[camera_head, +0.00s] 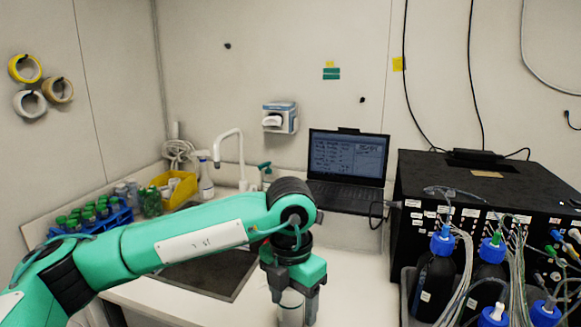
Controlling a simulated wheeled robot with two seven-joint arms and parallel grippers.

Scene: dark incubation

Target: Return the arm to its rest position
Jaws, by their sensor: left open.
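My left arm reaches in from the left across the bench. Its gripper (293,292) points down over the white bench top, near the front edge of the picture. Its fingers are apart. A clear, pale cylindrical vessel (291,308) shows between or just behind the fingers; I cannot tell whether they touch it. Its lower part is cut off by the picture edge. My right gripper is not in view.
A black box (480,180) with many tubes stands at right, with blue-capped dark bottles (436,278) before it. A laptop (347,158) stands behind my gripper. A sink (215,272), a yellow bin (176,187) and a rack of green-capped tubes (88,215) are at left.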

